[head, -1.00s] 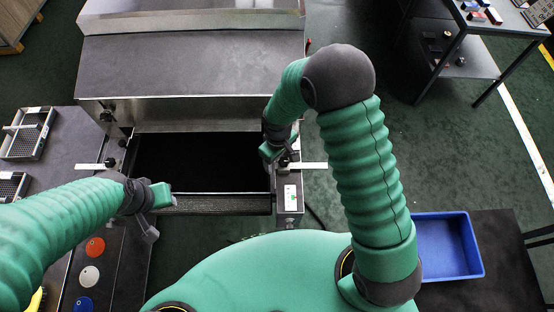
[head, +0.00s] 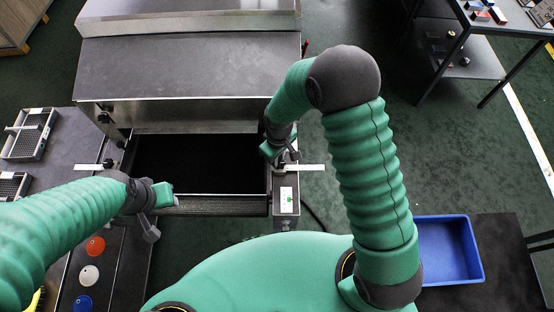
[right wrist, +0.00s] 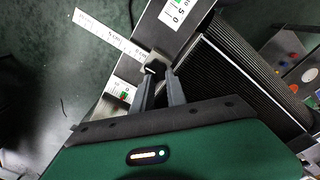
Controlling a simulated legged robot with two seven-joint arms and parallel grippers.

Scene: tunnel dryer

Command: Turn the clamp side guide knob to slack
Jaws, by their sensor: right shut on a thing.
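The clamp side guide knob (right wrist: 155,68) is small and dark and sits on the metal side rail beside the belt in the right wrist view. My right gripper (right wrist: 160,82) has its two grey fingers around it, shut on it. In the head view my right gripper (head: 288,157) is at the right edge of the dryer's dark opening, and hides most of the knob there. A white scale strip (right wrist: 110,38) runs out sideways from the knob.
The dryer's metal hood (head: 190,65) stands behind the opening. A second scale strip and dark knob (head: 108,163) are on the left side. A blue bin (head: 425,270) sits at the lower right. Coloured buttons (head: 90,274) lie below my left arm.

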